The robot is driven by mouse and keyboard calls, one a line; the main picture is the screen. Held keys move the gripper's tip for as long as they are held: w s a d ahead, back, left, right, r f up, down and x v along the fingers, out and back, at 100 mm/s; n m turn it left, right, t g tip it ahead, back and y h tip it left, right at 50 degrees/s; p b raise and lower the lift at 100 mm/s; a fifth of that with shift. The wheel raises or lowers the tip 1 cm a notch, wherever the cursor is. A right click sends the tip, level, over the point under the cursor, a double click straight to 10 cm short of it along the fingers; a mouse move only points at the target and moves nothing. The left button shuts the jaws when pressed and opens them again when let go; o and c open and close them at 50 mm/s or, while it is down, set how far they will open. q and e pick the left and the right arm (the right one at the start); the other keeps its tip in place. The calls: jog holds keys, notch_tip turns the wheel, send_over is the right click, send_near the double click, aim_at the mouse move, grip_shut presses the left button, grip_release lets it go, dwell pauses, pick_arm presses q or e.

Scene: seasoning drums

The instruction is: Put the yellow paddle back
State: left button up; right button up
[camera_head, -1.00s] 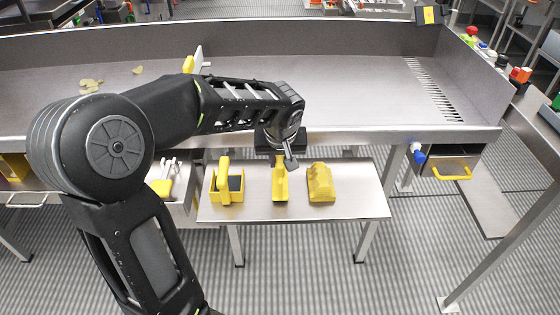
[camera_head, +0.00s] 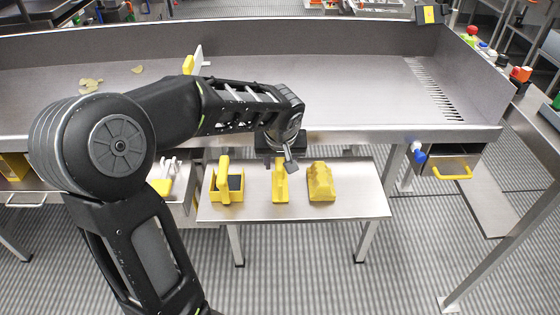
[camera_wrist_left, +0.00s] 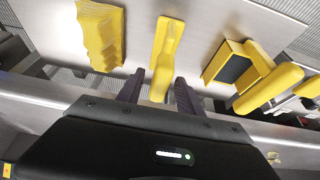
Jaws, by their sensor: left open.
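A long yellow tool with a narrow handle and wider end, likely the yellow paddle (camera_head: 280,188), lies in the middle of a small metal side table (camera_head: 350,203). My left gripper (camera_head: 277,162) is at the table's sink-side edge, over the handle end of this tool. In the left wrist view the fingers (camera_wrist_left: 158,88) are open, with the handle of the yellow tool (camera_wrist_left: 165,45) showing between them. I cannot tell whether they touch it. My right gripper is not in view.
On the side table, a yellow box-shaped tool with a dark panel (camera_head: 235,184) lies left and a ridged yellow piece (camera_head: 321,182) right. A metal trough (camera_head: 330,90) stands behind, holding a yellow-handled white tool (camera_head: 188,65). An open drawer (camera_head: 178,190) is left.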

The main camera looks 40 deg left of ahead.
pick_arm(q)
jog(key=v, duration=1.2)
jog(key=shift+r, duration=0.1)
